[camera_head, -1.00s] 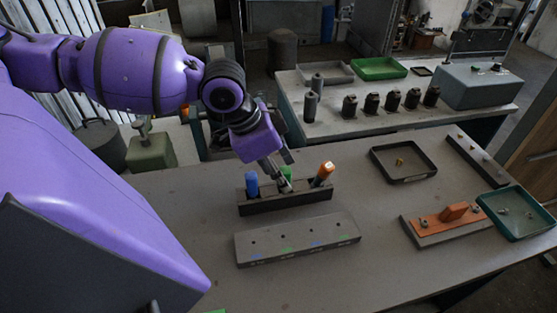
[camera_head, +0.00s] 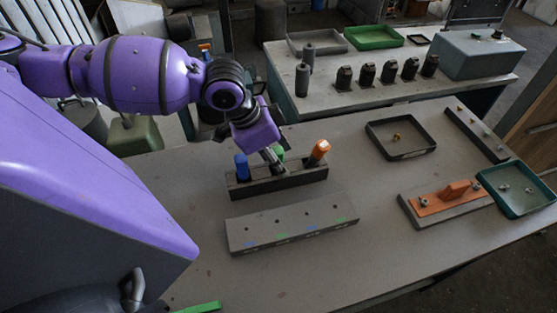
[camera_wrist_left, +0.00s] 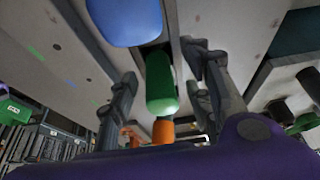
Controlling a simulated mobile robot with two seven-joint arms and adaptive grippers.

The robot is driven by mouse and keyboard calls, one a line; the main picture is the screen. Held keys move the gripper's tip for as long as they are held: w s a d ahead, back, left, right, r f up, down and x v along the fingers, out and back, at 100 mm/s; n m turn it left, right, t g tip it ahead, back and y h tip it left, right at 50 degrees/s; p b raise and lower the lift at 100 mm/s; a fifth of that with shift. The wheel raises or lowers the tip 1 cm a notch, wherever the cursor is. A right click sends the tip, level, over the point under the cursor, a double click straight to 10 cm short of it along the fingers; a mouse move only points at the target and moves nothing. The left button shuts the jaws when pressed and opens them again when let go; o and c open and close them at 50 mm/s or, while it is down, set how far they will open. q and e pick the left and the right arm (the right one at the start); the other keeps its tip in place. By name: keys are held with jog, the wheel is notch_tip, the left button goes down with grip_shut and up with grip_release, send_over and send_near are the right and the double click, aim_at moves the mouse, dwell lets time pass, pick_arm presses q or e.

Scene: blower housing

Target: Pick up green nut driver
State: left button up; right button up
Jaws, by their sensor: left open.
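The green nut driver (camera_head: 280,152) stands in a dark rack (camera_head: 290,184), between the blue-handled driver (camera_head: 242,167) and the orange-handled driver (camera_head: 319,151). My left gripper (camera_head: 273,158) is at the green handle and partly hides it in the head view. In the left wrist view, the green handle (camera_wrist_left: 161,84) lies between the two spread fingers of my left gripper (camera_wrist_left: 163,88), with gaps visible at its sides. The blue handle (camera_wrist_left: 125,20) and orange handle (camera_wrist_left: 163,131) lie in line with it. My right gripper is out of view.
A grey block with holes and coloured marks (camera_head: 290,224) lies in front of the rack. To the right are a dark tray (camera_head: 402,153), an orange part on a grey base (camera_head: 447,203) and a green tray (camera_head: 516,210).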

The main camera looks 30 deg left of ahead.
pick_arm(q)
jog(key=shift+c, duration=0.6)
grip_shut()
jog(key=shift+r, duration=0.1)
